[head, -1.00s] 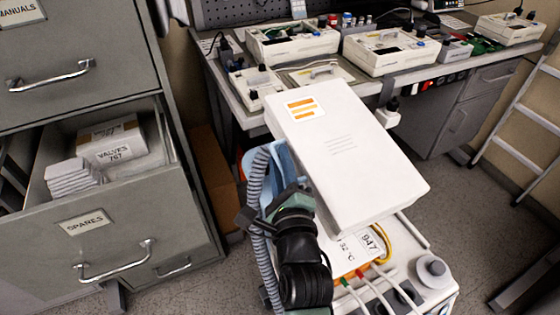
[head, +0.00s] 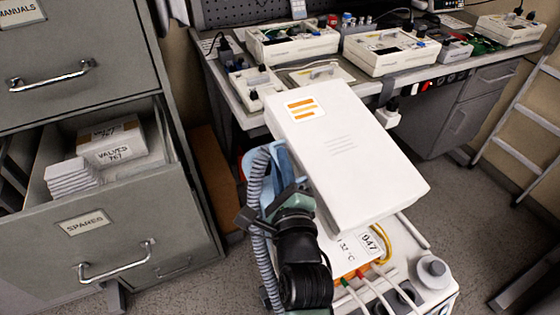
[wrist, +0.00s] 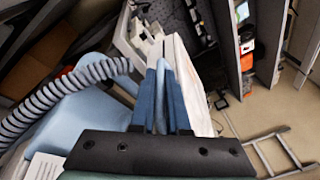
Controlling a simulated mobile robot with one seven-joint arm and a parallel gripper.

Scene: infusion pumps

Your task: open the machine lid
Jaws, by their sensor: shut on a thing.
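The machine's white lid (head: 350,160), with an orange-striped label, stands raised and tilted over the white machine body (head: 437,285). The body's top shows a white panel marked 947, tubes and a round knob. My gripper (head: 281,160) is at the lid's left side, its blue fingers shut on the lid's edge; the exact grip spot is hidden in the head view. In the wrist view my gripper's blue fingers (wrist: 160,85) are close together, with the pale lid (wrist: 190,85) just to their right.
A workbench (head: 235,105) with several pale devices stands behind the lid. A grey cabinet (head: 30,245) with an open spares drawer is at the left. A ribbed hose (head: 257,200) runs beside my arm. A ladder (head: 525,115) leans at the right; the floor there is partly clear.

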